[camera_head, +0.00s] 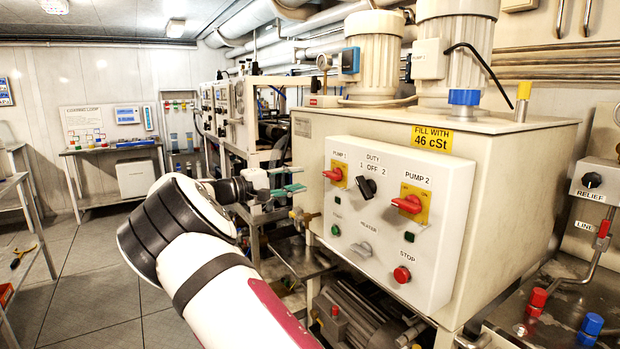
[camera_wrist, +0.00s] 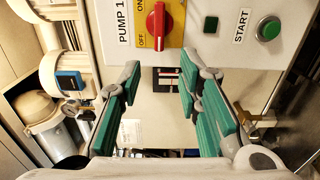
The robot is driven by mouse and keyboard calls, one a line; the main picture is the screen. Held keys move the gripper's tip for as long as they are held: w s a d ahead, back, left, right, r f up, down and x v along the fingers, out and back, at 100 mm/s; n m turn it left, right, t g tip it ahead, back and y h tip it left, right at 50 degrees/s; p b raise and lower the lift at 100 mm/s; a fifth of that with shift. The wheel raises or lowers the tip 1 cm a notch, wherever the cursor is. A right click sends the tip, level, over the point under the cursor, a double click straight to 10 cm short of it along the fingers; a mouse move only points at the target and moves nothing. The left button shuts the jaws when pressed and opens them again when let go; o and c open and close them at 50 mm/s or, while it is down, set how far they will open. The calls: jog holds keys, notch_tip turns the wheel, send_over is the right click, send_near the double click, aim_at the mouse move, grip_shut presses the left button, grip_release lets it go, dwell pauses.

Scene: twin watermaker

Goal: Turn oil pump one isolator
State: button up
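The pump 1 isolator (camera_head: 333,174) is a red rotary handle on a yellow plate, at the panel's upper left in the head view. In the wrist view the isolator (camera_wrist: 153,20) shows at the top, with ON and OFF marks; its handle lies roughly level across the panel. My gripper (camera_head: 290,180) is left of the panel in the head view. Its green-padded fingers (camera_wrist: 160,88) are spread apart in the wrist view, with nothing between them. The isolator lies beyond the fingertips in that view, and the fingers do not appear to touch it.
The white control panel (camera_head: 385,262) also carries the pump 2 isolator (camera_head: 408,204), a black duty selector (camera_head: 366,188), a heater knob (camera_head: 361,248) and a red stop button (camera_head: 402,274). The tank (camera_head: 505,200) stands behind it. Open floor (camera_head: 95,290) lies at left.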

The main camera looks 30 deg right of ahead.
jog(key=shift+a, duration=1.55)
